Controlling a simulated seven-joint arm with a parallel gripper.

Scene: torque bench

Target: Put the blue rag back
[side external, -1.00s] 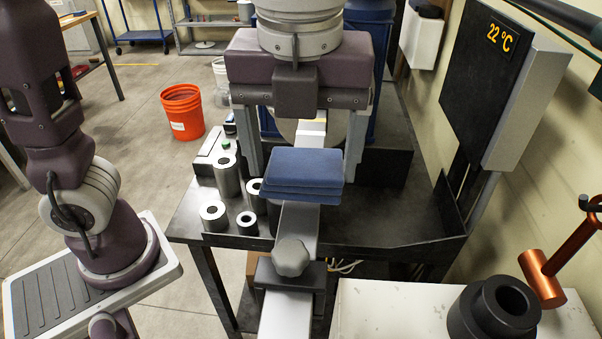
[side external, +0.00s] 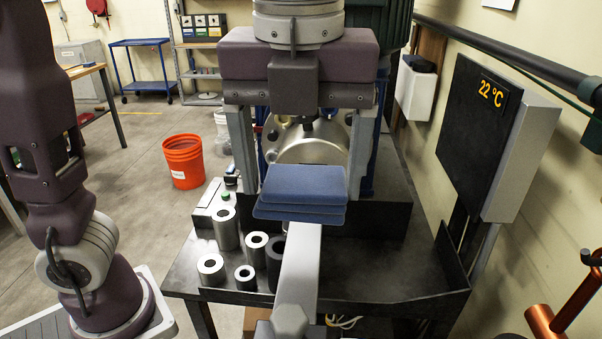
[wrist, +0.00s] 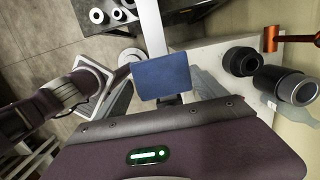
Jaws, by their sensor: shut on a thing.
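The blue rag (side external: 305,186) is a folded, layered pad. My gripper (side external: 303,184) is shut on it, with one grey finger at each side of the rag in the side external view. The rag is held roughly flat above a grey bar, in front of a round metal part. In the wrist view the rag (wrist: 161,77) shows as a blue rectangle just beyond the gripper housing. The fingertips are not clear there. I cannot tell where the rag's place is.
Several metal cylinders (side external: 225,230) stand on the dark bench (side external: 390,283) at left. A white wall box (side external: 417,92) with a dark top and a temperature panel (side external: 485,130) are at right. An orange bucket (side external: 183,161) is on the floor. The wrist view shows black cylinders (wrist: 240,61).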

